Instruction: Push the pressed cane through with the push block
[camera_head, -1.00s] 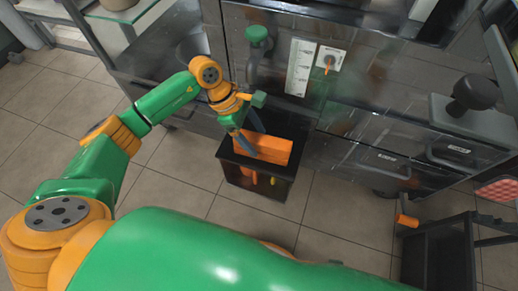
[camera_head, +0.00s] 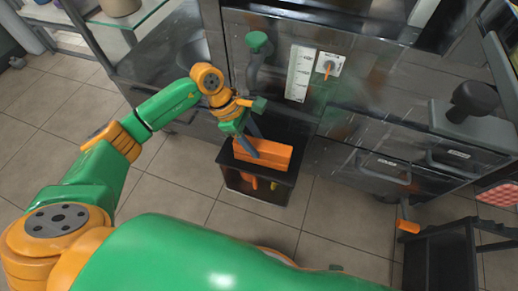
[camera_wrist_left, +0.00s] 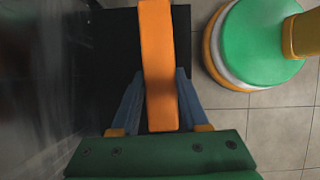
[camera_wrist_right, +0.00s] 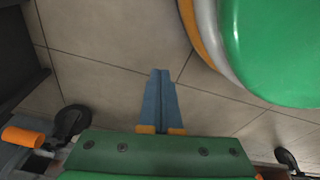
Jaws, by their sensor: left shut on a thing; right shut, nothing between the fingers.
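An orange block (camera_head: 272,154), which looks like the push block, stands on edge on top of a small black stand (camera_head: 235,172). My left gripper (camera_head: 250,146) is over the stand with its blue fingers on the block. In the left wrist view the block (camera_wrist_left: 157,60) runs between the two fingers (camera_wrist_left: 160,103), which are shut on it. My right gripper (camera_wrist_right: 160,75) is shut and empty, pointing over bare floor tiles; it is not visible in the head view. No pressed cane can be made out.
Behind the stand is a metal machine front with a green-topped lever (camera_head: 258,42), a white scale (camera_head: 300,73) and an orange-pointer dial (camera_head: 328,66). A black knob (camera_head: 474,96) sits on a grey ledge at right. A black frame (camera_head: 437,258) stands lower right.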

